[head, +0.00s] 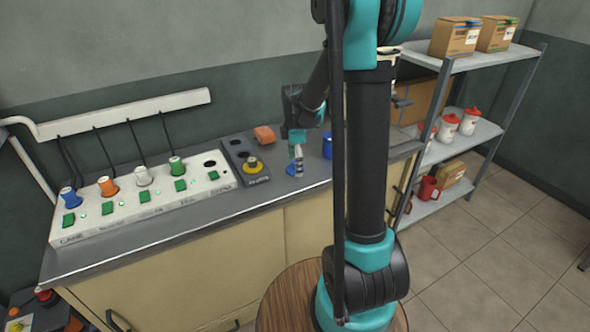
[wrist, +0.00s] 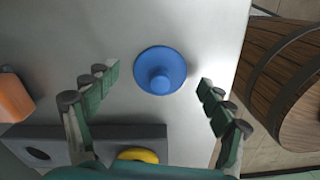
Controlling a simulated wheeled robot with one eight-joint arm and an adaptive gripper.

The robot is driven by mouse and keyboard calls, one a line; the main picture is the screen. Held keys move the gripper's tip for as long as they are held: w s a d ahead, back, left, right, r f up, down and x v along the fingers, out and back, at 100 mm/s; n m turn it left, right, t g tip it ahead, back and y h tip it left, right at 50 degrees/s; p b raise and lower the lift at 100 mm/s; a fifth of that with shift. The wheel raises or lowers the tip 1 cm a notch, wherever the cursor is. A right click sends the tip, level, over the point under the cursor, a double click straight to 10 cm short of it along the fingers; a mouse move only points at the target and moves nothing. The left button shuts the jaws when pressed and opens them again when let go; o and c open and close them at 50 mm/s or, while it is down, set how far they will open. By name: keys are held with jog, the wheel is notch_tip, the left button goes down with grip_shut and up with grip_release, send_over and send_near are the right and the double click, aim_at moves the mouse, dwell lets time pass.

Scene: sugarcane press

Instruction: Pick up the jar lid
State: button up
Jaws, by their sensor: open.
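The jar lid (wrist: 174,60) is a round blue disc with a raised knob in its middle, lying flat on the grey counter in the wrist view. In the head view a small part of it (head: 290,171) shows below my gripper (head: 296,157). In the wrist view my gripper (wrist: 159,83) is open and empty, with one green-padded finger on each side of the lid and a gap to both. The fingers point down toward the counter; their exact height above it is hard to tell.
A dark panel with a yellow knob (head: 253,163) and an orange object (head: 264,135) stand left of the lid. A blue container (head: 327,146) is behind it to the right. Shelves (head: 470,130) stand right.

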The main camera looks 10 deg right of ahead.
jog(key=shift+f, duration=0.15)
jog(key=c, duration=1)
